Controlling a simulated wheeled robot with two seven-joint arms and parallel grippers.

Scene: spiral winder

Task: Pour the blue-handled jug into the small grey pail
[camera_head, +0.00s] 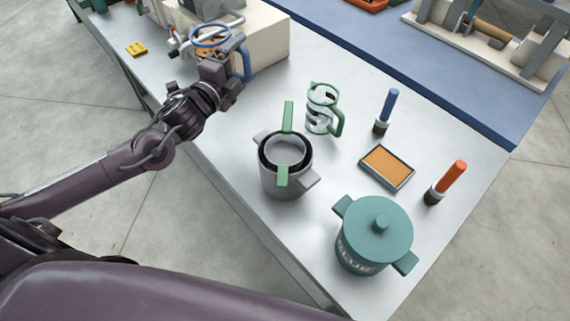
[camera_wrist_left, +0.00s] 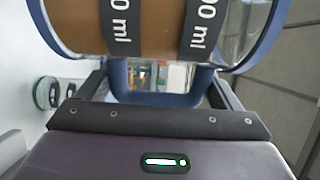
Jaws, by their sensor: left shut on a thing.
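The blue-handled jug (camera_head: 210,36) is at the top left of the head view, with a blue rim and handle. In the left wrist view the jug (camera_wrist_left: 150,28) fills the top, clear with brown contents and dark "ml" labels. My left gripper (camera_head: 238,62) is shut on its blue handle; the fingers (camera_wrist_left: 160,85) flank the handle in the wrist view. A grey pail (camera_head: 283,182) with grey side lugs, a dark inner ring and two green tabs stands mid-table, nearer and to the right of the gripper. My right gripper is out of view.
A green-handled clear jug (camera_head: 321,112) stands behind the pail. A teal lidded pot (camera_head: 375,235), an orange-topped tray (camera_head: 387,166), and blue-handled (camera_head: 387,108) and orange-handled (camera_head: 449,180) tools are to the right. A beige machine (camera_head: 262,38) stands behind my left gripper.

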